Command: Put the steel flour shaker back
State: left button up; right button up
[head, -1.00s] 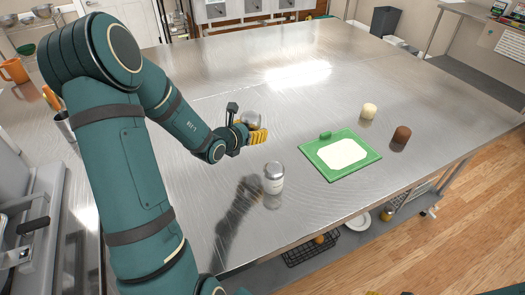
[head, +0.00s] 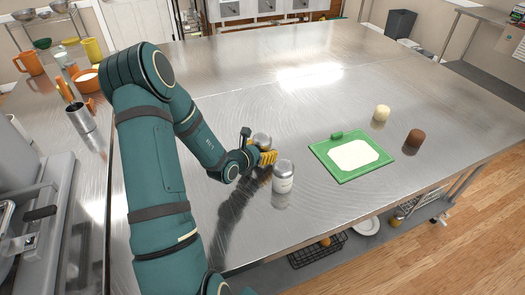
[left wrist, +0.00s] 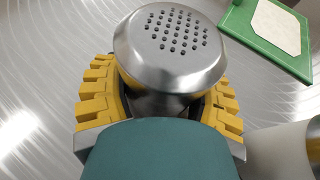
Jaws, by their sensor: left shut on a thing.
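The steel flour shaker (left wrist: 172,60) has a domed lid with many holes and sits between the yellow fingers in the left wrist view. Its shiny top also shows in the head view (head: 262,139). My left gripper (head: 263,155) is shut on the shaker and holds it upright, low over the steel table (head: 330,215). The fingers hide its lower body, so I cannot tell whether its base touches the table. A second, white-labelled jar with a steel lid (head: 283,178) stands just in front and to the right of the gripper. My right gripper is not in view.
A green board with a pale sheet (head: 333,168) lies to the right. Beyond it are a cream round item (head: 382,113) and a brown one (head: 413,138). Cups and bowls crowd the left counter. The table's back half is clear.

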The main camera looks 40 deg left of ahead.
pick_arm(q)
jog(key=shift+f, duration=0.1)
jog(key=o, duration=1.3)
jog(key=shift+r, duration=0.25)
jog(key=p+v, duration=0.1)
jog(key=v, duration=1.1)
